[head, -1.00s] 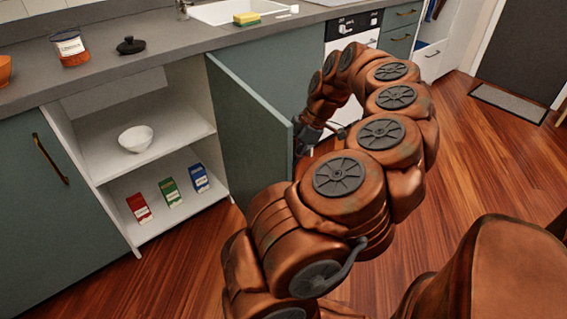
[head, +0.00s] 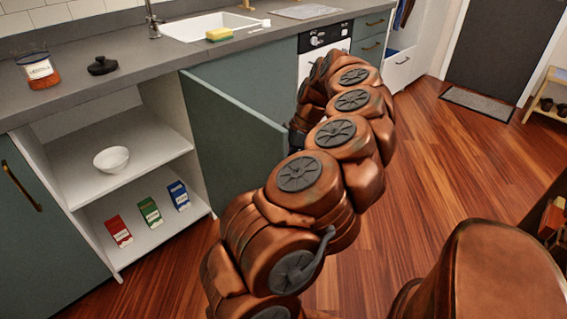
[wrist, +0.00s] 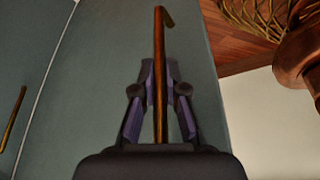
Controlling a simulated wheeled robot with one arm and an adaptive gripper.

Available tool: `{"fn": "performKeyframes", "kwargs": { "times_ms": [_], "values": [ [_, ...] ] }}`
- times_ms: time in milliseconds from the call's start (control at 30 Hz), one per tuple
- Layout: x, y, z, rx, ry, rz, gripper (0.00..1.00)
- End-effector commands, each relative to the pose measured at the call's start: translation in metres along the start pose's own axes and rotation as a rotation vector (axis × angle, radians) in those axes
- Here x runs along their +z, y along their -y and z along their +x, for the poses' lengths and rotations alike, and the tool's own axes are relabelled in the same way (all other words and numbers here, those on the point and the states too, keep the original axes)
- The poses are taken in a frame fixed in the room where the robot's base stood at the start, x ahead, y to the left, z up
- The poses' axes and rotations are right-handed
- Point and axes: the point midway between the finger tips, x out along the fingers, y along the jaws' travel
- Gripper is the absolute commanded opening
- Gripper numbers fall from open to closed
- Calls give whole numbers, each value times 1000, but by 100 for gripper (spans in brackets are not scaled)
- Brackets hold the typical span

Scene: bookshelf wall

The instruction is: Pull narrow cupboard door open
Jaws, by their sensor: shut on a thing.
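The narrow cupboard door (head: 225,140) is a grey-green panel standing open, swung out from the cupboard (head: 128,150). Its hinge side is at the right of the opening. In the wrist view, the brass bar handle (wrist: 159,70) runs upright along the door face (wrist: 95,75). My gripper (wrist: 160,85) is shut on this handle, with a finger on each side of it. In the head view, my arm hides the handle and most of the gripper.
Inside the cupboard, a white bowl (head: 111,159) stands on the upper shelf and red, green and blue cartons (head: 150,212) stand below. A closed door with a brass handle (head: 22,186) is at left. Wood floor (head: 420,190) is clear at right.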

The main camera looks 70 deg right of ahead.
Motion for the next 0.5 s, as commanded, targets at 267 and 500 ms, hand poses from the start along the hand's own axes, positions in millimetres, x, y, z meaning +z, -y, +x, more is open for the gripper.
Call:
{"fn": "performKeyframes", "kwargs": {
  "times_ms": [267,500],
  "values": [
    [1,1,0,-3,3,2,30],
    [0,0,0,-2,2,0,37]
  ]
}}
